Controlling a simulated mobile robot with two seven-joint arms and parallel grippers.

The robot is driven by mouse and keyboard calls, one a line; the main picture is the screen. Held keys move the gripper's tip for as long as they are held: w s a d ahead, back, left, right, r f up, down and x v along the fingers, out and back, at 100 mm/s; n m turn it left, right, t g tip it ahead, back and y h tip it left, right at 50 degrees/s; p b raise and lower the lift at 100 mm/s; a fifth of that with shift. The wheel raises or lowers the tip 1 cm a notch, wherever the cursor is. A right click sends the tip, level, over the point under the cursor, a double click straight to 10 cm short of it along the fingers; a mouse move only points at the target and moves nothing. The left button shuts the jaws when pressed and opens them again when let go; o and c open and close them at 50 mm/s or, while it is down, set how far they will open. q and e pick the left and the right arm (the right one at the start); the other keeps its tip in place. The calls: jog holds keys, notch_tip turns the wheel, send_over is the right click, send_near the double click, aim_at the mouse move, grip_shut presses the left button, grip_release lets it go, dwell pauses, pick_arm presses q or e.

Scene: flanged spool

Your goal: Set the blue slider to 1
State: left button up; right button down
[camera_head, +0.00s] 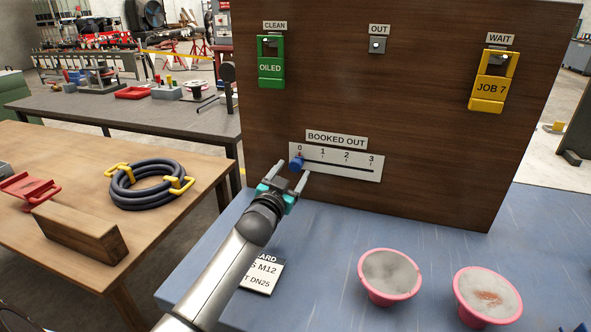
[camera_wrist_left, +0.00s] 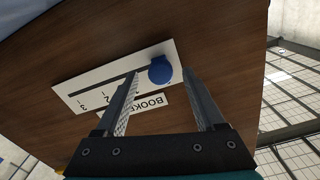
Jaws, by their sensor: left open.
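The blue slider (camera_head: 296,163) is a round knob at the left end of the slot in a white scale plate (camera_head: 345,172), under the mark 0. The plate is marked 0, 1, 2, 3 and is fixed to an upright dark wooden board (camera_head: 430,130), below the label BOOKED OUT. My left gripper (camera_head: 291,178) is open, with its fingers pointing at the board around the height of the knob. In the left wrist view the knob (camera_wrist_left: 160,69) shows beyond and between the open fingertips (camera_wrist_left: 161,72). I cannot tell whether they touch it. My right gripper is not in view.
Green OILED (camera_head: 270,70) and yellow JOB 7 (camera_head: 491,88) tags hang on the board, with an empty OUT hook (camera_head: 377,45) between them. Two pink bowls (camera_head: 389,276) and a card (camera_head: 262,274) lie on the blue table. A coiled hose (camera_head: 148,184) lies on the wooden table at left.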

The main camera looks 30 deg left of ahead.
aim_at(295, 168)
pick_arm(q)
jog(key=shift+b+x, duration=0.4)
jog(key=shift+x, duration=1.4)
grip_shut()
